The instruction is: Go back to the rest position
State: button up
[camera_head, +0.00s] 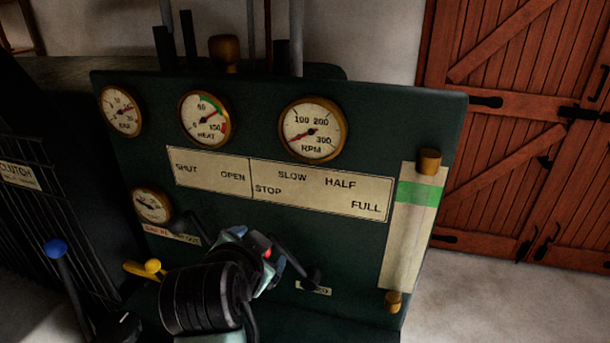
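My gripper (266,262) is at the lower middle of the head view, in front of a dark green control panel (365,120). My black wrist hides much of it, so I cannot tell whether its fingers are open or shut. A dark lever with a black knob (313,279) shows just to the right of my gripper. I cannot tell whether the two touch. No separate marker of a rest position shows.
Round gauges, including one marked RPM (313,130), line the panel's top. A brass-ended sight strip (412,230) is on its right. A yellow handle (146,268) and a blue-knobbed lever (57,249) stand left of my arm. Red wooden doors (525,130) are behind, right.

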notch_tip(320, 180, up, 14)
jog(key=d+n+t, duration=0.2)
jog(key=t, duration=0.3)
jog(key=s+d+r+n+t, duration=0.2)
jog(key=s+r+t, duration=0.3)
jog(key=s+r, duration=0.3)
jog(key=s+d+r+n+t, duration=0.3)
jog(key=s+r+t, duration=0.3)
jog(key=r, duration=1.1)
jog(key=s, duration=0.3)
jog(key=shift+d+r+n+y, duration=0.2)
jog(key=shift+d+n+y, duration=0.1)
jog(key=shift+y, duration=0.1)
jog(key=shift+f, duration=0.1)
